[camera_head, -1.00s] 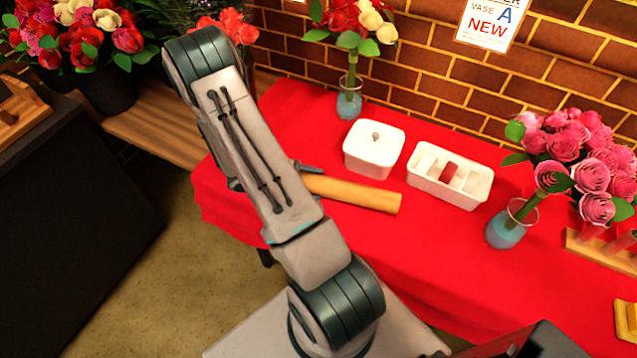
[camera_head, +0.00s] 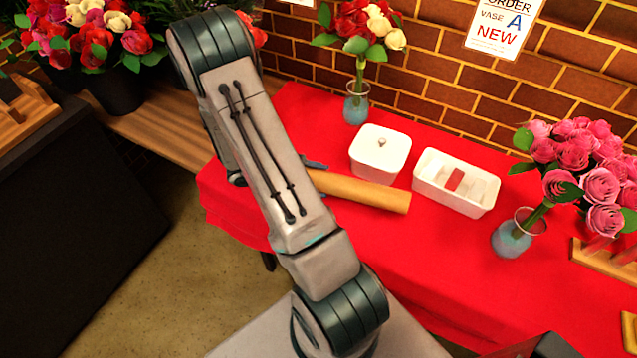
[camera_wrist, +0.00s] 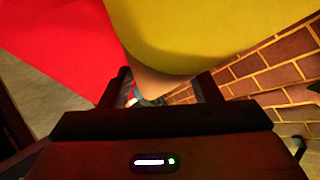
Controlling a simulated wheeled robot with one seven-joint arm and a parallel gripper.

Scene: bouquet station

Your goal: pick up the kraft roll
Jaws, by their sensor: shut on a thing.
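The kraft roll (camera_head: 362,190) is a tan-brown cylinder at the front left of the red table, in front of the white lidded box, in the head view. My gripper (camera_wrist: 165,78) is shut on it near its left end. In the wrist view a large yellow-tan rounded surface, which looks like the kraft roll (camera_wrist: 200,30), fills the top middle between and beyond the fingers. In the head view my arm hides the roll's left end and most of my gripper. I cannot tell clearly how far the roll is above the cloth.
A white lidded box (camera_head: 380,154) and a white divided tray (camera_head: 455,181) stand close behind and right of the roll. Vases with flowers (camera_head: 356,103) (camera_head: 512,234) stand at the back and right. The brick wall (camera_head: 440,80) is behind. Front cloth is clear.

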